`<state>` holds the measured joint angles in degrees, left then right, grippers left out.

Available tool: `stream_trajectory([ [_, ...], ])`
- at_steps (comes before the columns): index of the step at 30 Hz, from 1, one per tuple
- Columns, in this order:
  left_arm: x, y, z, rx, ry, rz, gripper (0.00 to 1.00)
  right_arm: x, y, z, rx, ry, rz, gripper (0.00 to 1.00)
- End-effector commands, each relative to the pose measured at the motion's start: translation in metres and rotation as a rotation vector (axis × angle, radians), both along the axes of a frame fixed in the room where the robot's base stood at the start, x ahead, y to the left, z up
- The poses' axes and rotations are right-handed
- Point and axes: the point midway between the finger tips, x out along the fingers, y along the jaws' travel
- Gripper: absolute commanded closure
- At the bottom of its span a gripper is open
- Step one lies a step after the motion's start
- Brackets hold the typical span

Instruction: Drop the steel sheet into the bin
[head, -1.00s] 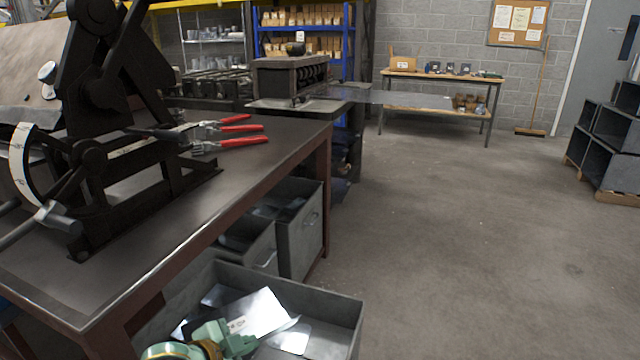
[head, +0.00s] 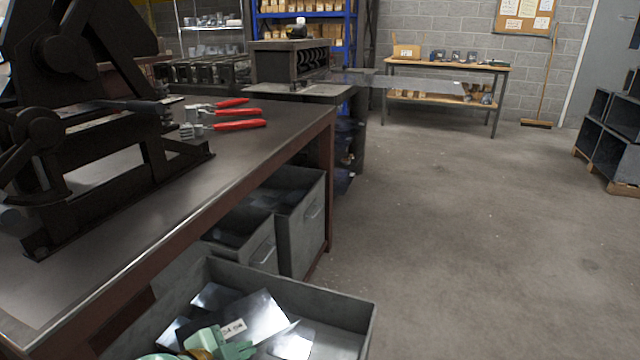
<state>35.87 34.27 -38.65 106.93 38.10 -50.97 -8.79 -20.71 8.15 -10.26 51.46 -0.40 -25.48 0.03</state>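My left gripper (head: 225,345) shows as pale green fingers at the bottom edge of the head view. It is over or inside the open grey metal bin (head: 345,322) beside the workbench. A shiny steel sheet (head: 265,312) with a small white label lies at a tilt among several other sheet pieces in the bin, just beyond the fingers. I cannot tell whether the fingers touch the labelled sheet or whether they are open or shut. The lower part of the gripper is cut off by the frame. My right gripper is not in view.
The steel-topped workbench (head: 240,150) at the left carries a black machine (head: 80,130) and red-handled tools (head: 238,124). A wooden-topped table (head: 440,68) is at the back. The concrete floor (head: 480,240) on the right is clear.

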Motion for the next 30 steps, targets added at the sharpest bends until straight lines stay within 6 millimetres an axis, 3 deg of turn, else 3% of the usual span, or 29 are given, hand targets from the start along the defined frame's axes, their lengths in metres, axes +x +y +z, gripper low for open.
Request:
stream_trajectory([
  [7, 0.001, 0.0, 0.003, 0.0, -0.005, 0.0, 1.0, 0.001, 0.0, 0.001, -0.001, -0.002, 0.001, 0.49],
  [9, 0.001, 0.0, 0.003, 0.0, -0.005, 0.0, 0.78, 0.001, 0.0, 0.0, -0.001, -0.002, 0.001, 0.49],
  [10, 0.001, 0.0, 0.003, 0.0, -0.005, -0.001, 0.72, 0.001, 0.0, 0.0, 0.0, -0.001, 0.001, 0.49],
  [20, -0.002, 0.001, 0.004, 0.001, -0.001, 0.0, 0.72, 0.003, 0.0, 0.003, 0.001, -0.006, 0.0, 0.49],
  [25, -0.02, 0.013, 0.026, 0.002, -0.008, -0.001, 0.72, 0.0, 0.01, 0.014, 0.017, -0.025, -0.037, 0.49],
  [30, -0.053, 0.033, 0.057, 0.003, -0.01, 0.001, 0.72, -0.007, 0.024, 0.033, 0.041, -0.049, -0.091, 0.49],
])
